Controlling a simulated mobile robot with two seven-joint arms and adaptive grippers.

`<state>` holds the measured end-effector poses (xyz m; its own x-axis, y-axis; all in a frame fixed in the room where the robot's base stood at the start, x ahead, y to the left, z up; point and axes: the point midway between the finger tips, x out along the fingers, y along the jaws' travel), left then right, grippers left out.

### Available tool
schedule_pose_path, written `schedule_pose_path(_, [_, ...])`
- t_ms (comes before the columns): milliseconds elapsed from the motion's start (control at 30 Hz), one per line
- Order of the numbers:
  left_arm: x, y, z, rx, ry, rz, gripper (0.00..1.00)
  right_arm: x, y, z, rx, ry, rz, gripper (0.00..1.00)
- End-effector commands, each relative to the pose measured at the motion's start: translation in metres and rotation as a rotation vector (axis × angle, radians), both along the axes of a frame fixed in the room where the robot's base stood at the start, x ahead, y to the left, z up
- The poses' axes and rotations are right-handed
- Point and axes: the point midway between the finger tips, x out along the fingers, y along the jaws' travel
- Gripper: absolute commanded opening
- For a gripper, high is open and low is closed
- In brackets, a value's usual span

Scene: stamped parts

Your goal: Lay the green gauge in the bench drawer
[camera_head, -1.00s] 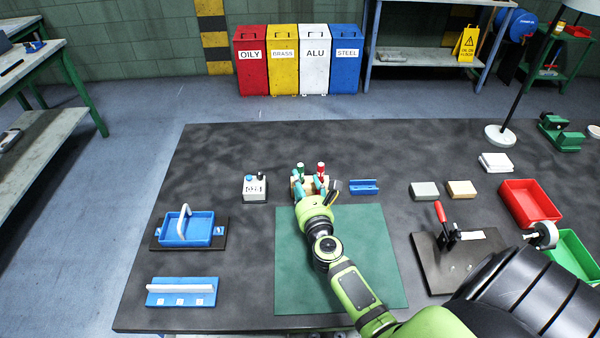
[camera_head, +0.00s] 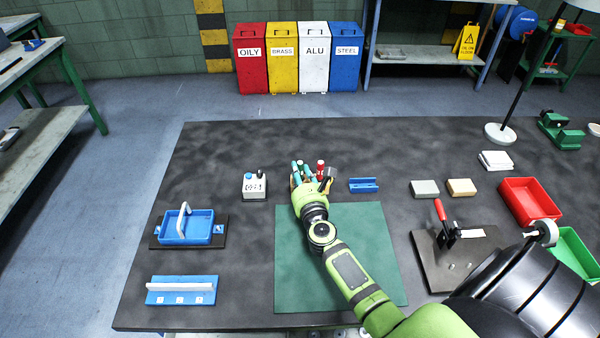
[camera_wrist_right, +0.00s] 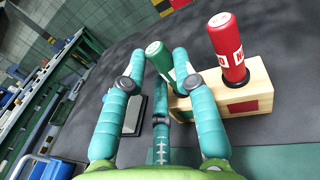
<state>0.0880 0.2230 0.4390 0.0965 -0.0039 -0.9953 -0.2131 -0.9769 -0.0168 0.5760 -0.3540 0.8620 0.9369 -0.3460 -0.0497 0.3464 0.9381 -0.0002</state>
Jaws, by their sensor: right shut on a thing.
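The green gauge (camera_wrist_right: 158,58) stands between the two teal fingers of my right gripper (camera_wrist_right: 160,85) in the right wrist view. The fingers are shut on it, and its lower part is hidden. The head view shows my right gripper (camera_head: 302,174) at the wooden block (camera_head: 293,183), at the far edge of the green mat. The red gauge (camera_wrist_right: 228,48) stands in the block (camera_wrist_right: 245,90), just right of the fingers. I cannot tell whether the green gauge is still seated in the block. My left gripper is not in view. No bench drawer can be made out.
A grey box with a blue knob (camera_head: 255,187) stands left of the block, and a blue V-shaped holder (camera_head: 363,185) right of it. The green mat (camera_head: 375,240) is clear beside my arm. A blue tray (camera_head: 200,235) and a toggle clamp (camera_head: 443,225) flank it.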

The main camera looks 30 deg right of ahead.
Motion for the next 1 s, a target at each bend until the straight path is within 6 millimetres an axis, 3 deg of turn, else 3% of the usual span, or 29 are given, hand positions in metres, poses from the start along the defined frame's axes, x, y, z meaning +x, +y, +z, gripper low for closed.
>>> schedule_pose_path(233, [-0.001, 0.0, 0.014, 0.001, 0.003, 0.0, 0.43, 0.0, 0.0, 0.017, 0.001, -0.002, -0.001, 0.0])
schedule_pose_path(433, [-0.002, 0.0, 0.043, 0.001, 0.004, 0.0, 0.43, 0.0, 0.0, 0.053, 0.002, -0.003, -0.001, 0.0])
schedule_pose_path(700, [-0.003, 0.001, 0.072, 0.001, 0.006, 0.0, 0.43, -0.055, -0.029, 0.082, -0.003, 0.002, 0.0, 0.0])
schedule_pose_path(1000, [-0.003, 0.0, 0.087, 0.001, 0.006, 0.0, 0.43, -0.093, -0.05, 0.105, -0.003, 0.001, 0.0, 0.0])
